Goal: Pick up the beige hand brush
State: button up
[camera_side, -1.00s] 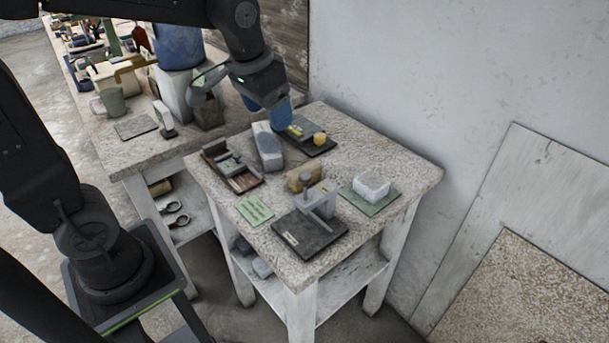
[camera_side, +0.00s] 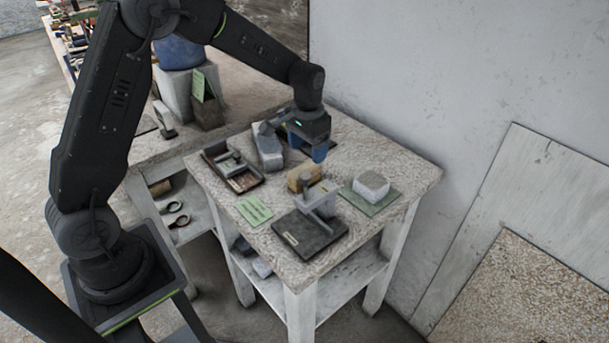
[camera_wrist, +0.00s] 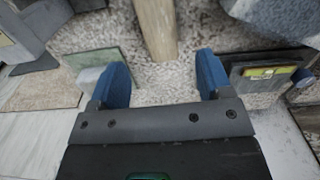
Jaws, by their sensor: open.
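The beige hand brush (camera_side: 303,178) looks like a small tan block on the speckled table top in the side view. It stands behind a grey clamp-like stand that partly hides it. In the wrist view the brush (camera_wrist: 157,25) is a pale, wood-coloured bar at the top edge, cut off by the frame. My gripper (camera_side: 307,151) is over the table, just behind the brush. In the wrist view my gripper (camera_wrist: 160,75) has its blue fingers wide apart with bare table between them. The brush lies ahead of that gap, not between the fingers.
A grey stone block (camera_side: 268,146) and a dark tray (camera_side: 232,168) are on the left. A pale block (camera_side: 371,185) on a green mat is on the right. A black plate (camera_side: 309,236) is in front. The wrist view shows a yellow-labelled dark tray (camera_wrist: 262,85) beside the right finger.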

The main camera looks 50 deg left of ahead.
aim_at(306, 167)
jog(key=shift+s+f, duration=0.2)
jog(key=shift+f, duration=3.35)
jog(key=shift+f, duration=0.2)
jog(key=c, duration=1)
